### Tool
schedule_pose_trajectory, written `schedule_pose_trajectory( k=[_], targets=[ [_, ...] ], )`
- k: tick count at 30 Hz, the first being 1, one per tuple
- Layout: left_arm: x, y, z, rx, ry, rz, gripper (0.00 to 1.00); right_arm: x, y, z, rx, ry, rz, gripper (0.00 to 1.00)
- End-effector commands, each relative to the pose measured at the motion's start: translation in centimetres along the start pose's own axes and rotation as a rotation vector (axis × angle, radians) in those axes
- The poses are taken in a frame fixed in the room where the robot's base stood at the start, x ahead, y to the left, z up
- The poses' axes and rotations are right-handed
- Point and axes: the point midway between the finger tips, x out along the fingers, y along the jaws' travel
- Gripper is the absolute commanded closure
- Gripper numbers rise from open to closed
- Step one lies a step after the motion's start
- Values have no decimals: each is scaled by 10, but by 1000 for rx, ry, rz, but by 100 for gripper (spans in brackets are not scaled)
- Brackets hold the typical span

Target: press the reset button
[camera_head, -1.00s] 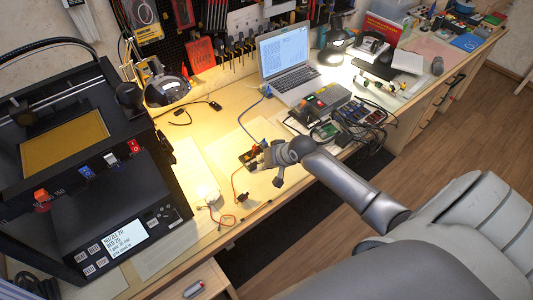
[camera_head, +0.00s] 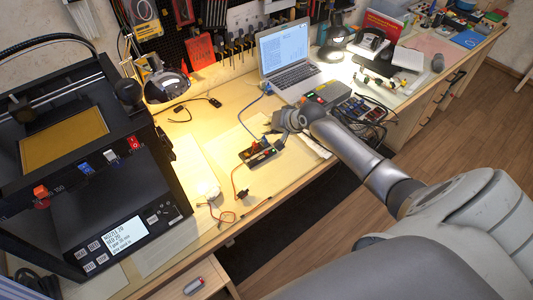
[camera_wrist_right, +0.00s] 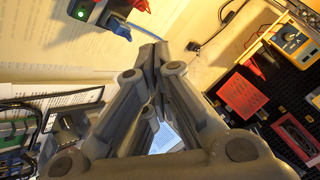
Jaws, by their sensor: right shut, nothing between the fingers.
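A small black box (camera_head: 258,153) with red and green parts on top lies on the wooden bench, with wires attached. In the right wrist view part of a dark box (camera_wrist_right: 104,14) shows a green light and red plugs at the top edge. I cannot tell which part, if any, is the reset button. My right gripper (camera_head: 276,124) is just beyond and right of the black box, apart from it in the picture. Its fingers (camera_wrist_right: 153,52) are shut and empty. My left gripper is not in view.
A black 3D printer (camera_head: 88,190) with a lit screen stands at the left. An open laptop (camera_head: 288,58) and a grey device (camera_head: 327,97) stand behind my right gripper. Tools hang on the pegboard. The bench left of the black box is mostly clear.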

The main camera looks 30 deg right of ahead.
Motion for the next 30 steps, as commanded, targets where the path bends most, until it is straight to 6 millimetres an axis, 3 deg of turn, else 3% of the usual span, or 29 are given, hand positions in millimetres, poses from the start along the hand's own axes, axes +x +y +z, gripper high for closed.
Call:
schedule_pose_trajectory(
  k=[14, 21, 30],
  targets=[
    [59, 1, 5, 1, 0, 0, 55, 40, 30, 30, -1, 0, 1, 100],
    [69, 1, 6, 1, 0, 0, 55, 54, 40, 40, 0, -1, 1, 100],
    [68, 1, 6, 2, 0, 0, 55, 55, 40, 40, -1, 0, 0, 100]
  ],
)
